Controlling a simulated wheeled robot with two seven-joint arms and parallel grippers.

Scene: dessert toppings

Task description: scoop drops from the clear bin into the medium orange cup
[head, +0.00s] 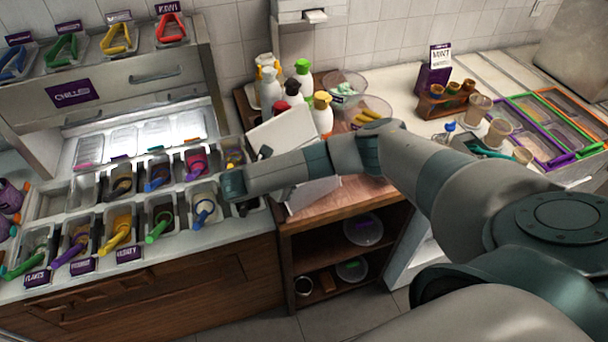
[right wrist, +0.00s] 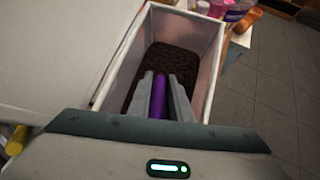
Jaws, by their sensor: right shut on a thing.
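In the right wrist view, my right gripper (right wrist: 160,80) is shut on the purple handle (right wrist: 159,97) of a scoop. It is over a clear-walled bin (right wrist: 208,70) that holds dark brown drops (right wrist: 174,60). The scoop's head is hidden by the fingers and the handle, so I cannot tell if it holds drops. In the head view, my right arm reaches left to the right end of the topping counter, and its fingers are hidden. Several small cups (head: 478,107) stand on the right counter; I cannot tell which is the medium orange one. My left gripper is out of view.
Several topping bins with coloured scoops (head: 117,229) fill the left counter. Bottles (head: 321,112) and a glass bowl (head: 345,88) stand beyond my arm. A tray with purple, green and orange frames (head: 577,112) lies at the far right.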

